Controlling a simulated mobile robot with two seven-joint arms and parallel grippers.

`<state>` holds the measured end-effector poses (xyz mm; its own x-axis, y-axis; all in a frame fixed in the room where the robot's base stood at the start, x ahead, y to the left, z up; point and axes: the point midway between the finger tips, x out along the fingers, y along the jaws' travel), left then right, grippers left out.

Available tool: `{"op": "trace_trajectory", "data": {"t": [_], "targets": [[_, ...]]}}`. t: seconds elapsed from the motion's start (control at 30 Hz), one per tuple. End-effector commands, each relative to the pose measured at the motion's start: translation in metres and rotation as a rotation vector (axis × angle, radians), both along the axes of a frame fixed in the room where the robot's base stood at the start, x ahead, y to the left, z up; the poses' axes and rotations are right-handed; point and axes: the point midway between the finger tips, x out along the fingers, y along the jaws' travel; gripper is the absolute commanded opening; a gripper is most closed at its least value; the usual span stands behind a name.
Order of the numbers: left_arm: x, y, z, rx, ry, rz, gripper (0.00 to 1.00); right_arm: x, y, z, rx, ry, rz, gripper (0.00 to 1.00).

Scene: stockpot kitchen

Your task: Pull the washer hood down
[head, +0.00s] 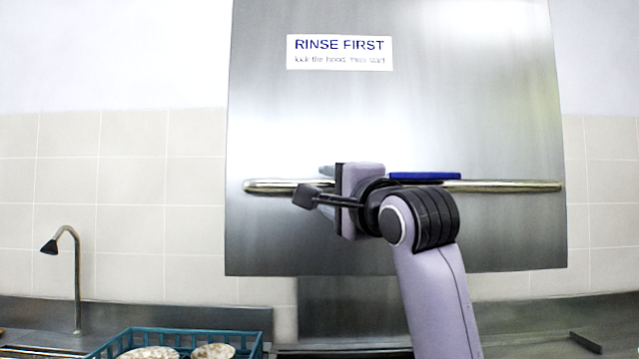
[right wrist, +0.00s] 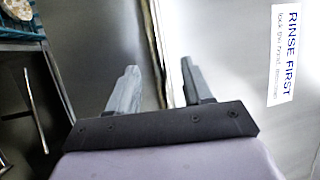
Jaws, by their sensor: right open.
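The washer hood (head: 480,110) is a large brushed-steel panel, raised, with its lower edge well above the counter. A long horizontal bar handle (head: 510,186) crosses its lower half. My right gripper (head: 326,195) is at the bar, left of its middle; its wrist hides part of the bar. In the right wrist view the gripper (right wrist: 158,88) is open, with the bar (right wrist: 154,45) running between the two grey fingers. I see gaps beside the bar, but cannot tell whether a finger touches it. My left gripper is not in view.
A "RINSE FIRST" sign (head: 338,52) is on the hood, and a blue strip (head: 425,176) shows along the bar. A teal rack (head: 120,340) with dishes stands lower left, near a tap (head: 77,270). Open space lies below the hood's edge.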

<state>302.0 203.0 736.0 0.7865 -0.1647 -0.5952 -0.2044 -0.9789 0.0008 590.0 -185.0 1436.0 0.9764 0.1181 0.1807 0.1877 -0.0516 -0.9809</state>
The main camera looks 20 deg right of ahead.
Motion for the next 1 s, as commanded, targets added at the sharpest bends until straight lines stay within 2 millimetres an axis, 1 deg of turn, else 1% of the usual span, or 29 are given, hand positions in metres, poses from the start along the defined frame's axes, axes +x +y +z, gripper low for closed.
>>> {"op": "trace_trajectory", "data": {"t": [0.03, 0.1, 0.33, 0.5, 0.77, 0.87, 0.9, 0.93, 1.0], "targets": [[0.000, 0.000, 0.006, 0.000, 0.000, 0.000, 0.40, 0.008, 0.000, 0.004, -0.001, 0.003, -0.001, 0.51], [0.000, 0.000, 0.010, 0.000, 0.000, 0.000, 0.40, 0.017, 0.001, 0.006, -0.003, 0.004, -0.002, 0.51], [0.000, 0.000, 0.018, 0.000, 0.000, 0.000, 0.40, 0.041, 0.004, 0.009, -0.002, 0.003, -0.002, 0.51], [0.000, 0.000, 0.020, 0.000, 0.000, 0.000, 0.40, 0.047, 0.005, 0.009, -0.003, 0.001, -0.001, 0.51], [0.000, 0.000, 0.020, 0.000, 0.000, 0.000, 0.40, 0.048, 0.005, 0.009, -0.002, 0.000, 0.000, 0.51], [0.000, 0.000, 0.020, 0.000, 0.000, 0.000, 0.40, 0.048, 0.005, 0.009, -0.002, 0.000, -0.001, 0.21], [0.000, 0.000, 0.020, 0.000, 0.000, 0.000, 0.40, 0.048, 0.005, 0.009, -0.002, 0.000, -0.001, 0.08], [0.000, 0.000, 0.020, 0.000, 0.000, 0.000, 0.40, 0.048, 0.005, 0.009, -0.002, 0.000, -0.001, 0.00], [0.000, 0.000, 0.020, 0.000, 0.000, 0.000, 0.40, 0.048, 0.005, 0.009, -0.002, 0.000, -0.001, 0.00]]}}
